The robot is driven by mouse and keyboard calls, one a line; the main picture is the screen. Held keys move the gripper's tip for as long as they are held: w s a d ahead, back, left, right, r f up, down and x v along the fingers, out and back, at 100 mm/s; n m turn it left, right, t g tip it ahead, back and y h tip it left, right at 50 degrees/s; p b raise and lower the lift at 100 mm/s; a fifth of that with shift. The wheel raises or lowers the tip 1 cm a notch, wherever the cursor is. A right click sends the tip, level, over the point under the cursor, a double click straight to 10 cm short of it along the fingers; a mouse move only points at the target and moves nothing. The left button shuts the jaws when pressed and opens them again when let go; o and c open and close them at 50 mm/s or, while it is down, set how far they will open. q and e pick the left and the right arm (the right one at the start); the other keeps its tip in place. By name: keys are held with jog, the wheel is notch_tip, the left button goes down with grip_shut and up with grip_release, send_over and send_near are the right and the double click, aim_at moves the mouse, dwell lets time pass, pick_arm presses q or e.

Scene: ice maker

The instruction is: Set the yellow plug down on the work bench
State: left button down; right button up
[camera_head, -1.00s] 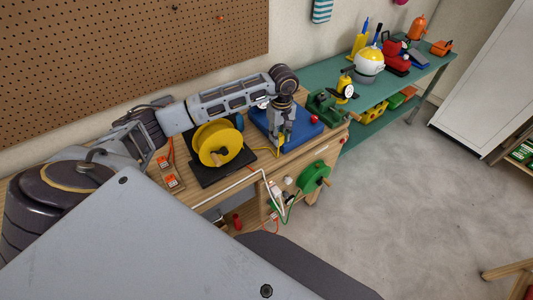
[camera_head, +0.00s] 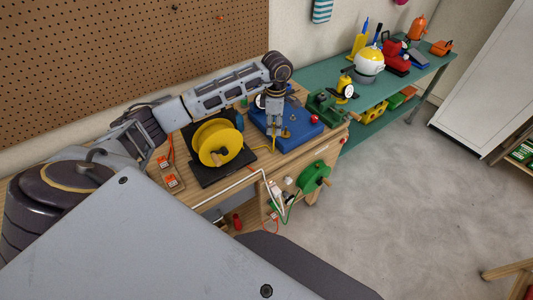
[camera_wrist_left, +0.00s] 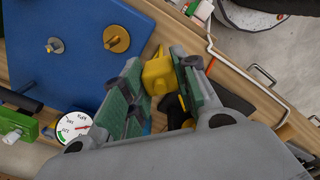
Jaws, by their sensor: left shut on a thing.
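My left gripper (camera_head: 274,136) points down at the front of the work bench (camera_head: 286,161), beside the blue plate (camera_head: 302,131). The plug is beside the edge of the blue plate (camera_wrist_left: 70,75). The gripper partly hides the plug in the head view, and I cannot tell whether it touches the bench top. My right gripper is not in view.
A yellow cable reel (camera_head: 217,143) stands on a black base left of the gripper. The blue plate carries a brass disc (camera_wrist_left: 117,38) and a grey stud (camera_wrist_left: 55,45). A dial gauge (camera_wrist_left: 75,126) lies near. A white pipe (camera_head: 232,187) runs along the bench front.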

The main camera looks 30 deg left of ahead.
pick_arm(q)
jog(key=n, duration=0.3)
jog(key=a+n, duration=0.1)
jog(key=n, duration=0.1)
jog(key=shift+s+r+n, duration=0.1)
jog(key=shift+r+n, duration=0.05)
jog(key=shift+n, duration=0.25)
jog(key=n, duration=0.7)
jog(key=s+a+n, duration=0.1)
jog(key=n, duration=1.2)
jog(key=shift+s+a+n, duration=0.2)
jog(key=shift+s+n, duration=0.05)
jog(key=shift+n, duration=0.15)
jog(key=shift+f, duration=0.2)
jog(key=shift+f+p, duration=0.55)
jog(key=shift+f, duration=2.5)
